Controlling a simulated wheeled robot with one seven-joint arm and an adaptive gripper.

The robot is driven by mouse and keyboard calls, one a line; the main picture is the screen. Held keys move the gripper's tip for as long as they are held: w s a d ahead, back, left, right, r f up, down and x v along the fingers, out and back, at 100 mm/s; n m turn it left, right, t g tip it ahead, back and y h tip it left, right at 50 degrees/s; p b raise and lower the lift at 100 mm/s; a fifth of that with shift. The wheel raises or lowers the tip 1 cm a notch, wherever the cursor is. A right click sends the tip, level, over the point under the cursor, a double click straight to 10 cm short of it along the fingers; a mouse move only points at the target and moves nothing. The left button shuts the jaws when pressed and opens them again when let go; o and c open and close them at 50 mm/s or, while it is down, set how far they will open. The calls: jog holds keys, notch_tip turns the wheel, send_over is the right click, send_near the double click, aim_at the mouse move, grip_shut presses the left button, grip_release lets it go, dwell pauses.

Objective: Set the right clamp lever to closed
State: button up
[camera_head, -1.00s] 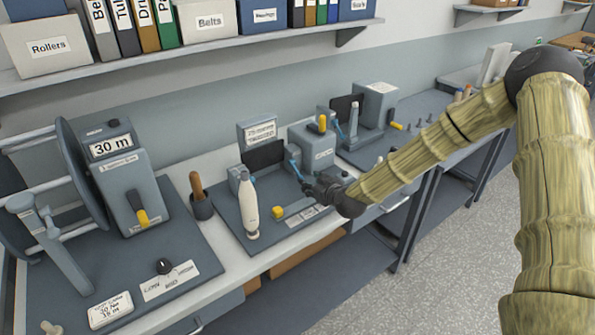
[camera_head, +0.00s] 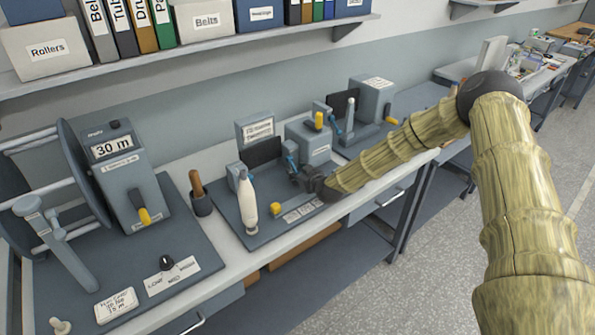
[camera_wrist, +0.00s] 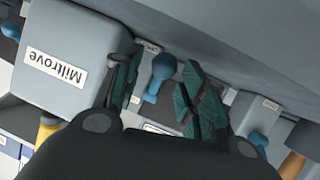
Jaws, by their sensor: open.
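My gripper (camera_wrist: 163,82) is open, its two teal-padded fingers apart, in the wrist view. A blue lever (camera_wrist: 162,72), which appears to be the right clamp lever, stands between the fingers beside the box marked Miltrove (camera_wrist: 62,62). I cannot tell whether a finger touches it. A second blue lever (camera_wrist: 258,141) shows outside the fingers at the lower right, on the other side. In the head view my gripper (camera_head: 300,178) is low over the middle station, by the blue lever (camera_head: 290,150) left of the grey box (camera_head: 315,145). Finger detail is too small there.
A pale cone-shaped bobbin (camera_head: 247,200) stands left of my gripper, with a yellow knob (camera_head: 275,208) near it. A cup with a wooden handle (camera_head: 201,204) stands farther left. The 30 m counter unit (camera_head: 125,185) is at the left. A shelf (camera_head: 200,50) runs above.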

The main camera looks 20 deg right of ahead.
jog(key=shift+w+a+f, duration=0.1)
jog(key=shift+w+f, duration=0.05)
jog(key=shift+w, duration=0.35)
grip_shut()
